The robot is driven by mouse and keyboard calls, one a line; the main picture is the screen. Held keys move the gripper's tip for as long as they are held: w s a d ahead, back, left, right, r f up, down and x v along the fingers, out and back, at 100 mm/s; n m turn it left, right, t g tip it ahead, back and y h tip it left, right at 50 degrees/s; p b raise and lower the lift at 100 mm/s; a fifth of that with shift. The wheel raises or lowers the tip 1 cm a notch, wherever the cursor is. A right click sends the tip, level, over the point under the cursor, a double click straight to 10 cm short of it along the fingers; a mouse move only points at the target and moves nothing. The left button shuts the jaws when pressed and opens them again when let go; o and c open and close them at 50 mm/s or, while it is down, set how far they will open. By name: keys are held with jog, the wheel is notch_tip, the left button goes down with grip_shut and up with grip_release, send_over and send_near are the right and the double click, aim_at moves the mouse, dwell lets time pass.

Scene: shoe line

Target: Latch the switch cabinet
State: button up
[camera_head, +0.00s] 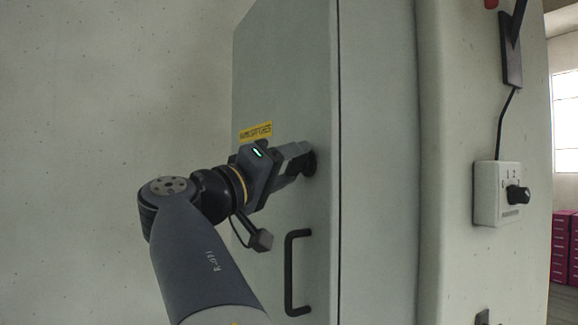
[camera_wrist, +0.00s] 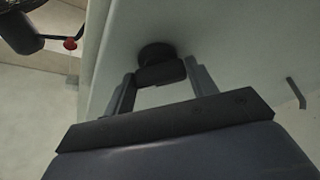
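The switch cabinet (camera_head: 282,75) is a tall grey-green box, and its door looks closed. A black rotary latch (camera_head: 309,163) sits on the door near its right edge, above a black pull handle (camera_head: 289,272). My gripper (camera_head: 300,160) reaches it from the left. In the wrist view, the latch (camera_wrist: 158,70) has a round base and a bar across it. The bar fills the gap between the two fingertips of my gripper (camera_wrist: 160,72), with one finger at each end. The fingers look shut on the bar. The head view partly hides the latch behind the fingers.
A yellow label (camera_head: 256,132) is on the door above my wrist. To the right, a pale column (camera_head: 455,120) carries a white switch box (camera_head: 497,193) with a black knob. Magenta crates (camera_head: 562,248) stand at the far right. A plain wall fills the left.

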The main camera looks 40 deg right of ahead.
jog(key=c, duration=0.5)
jog(key=shift+n, duration=0.3)
jog(key=n+p, duration=0.1)
jog(key=n, duration=0.1)
jog(key=n+t+y+p, duration=0.1)
jog(key=p, duration=0.1)
jog(key=n+y+p, duration=0.1)
jog(key=n+p, duration=0.1)
jog(key=shift+s+r+n+t, duration=0.1)
jog(key=shift+r+n+t, duration=0.2)
jog(key=shift+r, duration=0.05)
jog(key=shift+f+n+y+p, duration=0.1)
jog(key=shift+n+y+p, duration=0.5)
jog(key=shift+n+p, duration=0.95)
jog(key=shift+f+n, duration=0.1)
jog(key=shift+n, duration=0.15)
jog(key=o, duration=1)
jog(key=shift+a, duration=0.15)
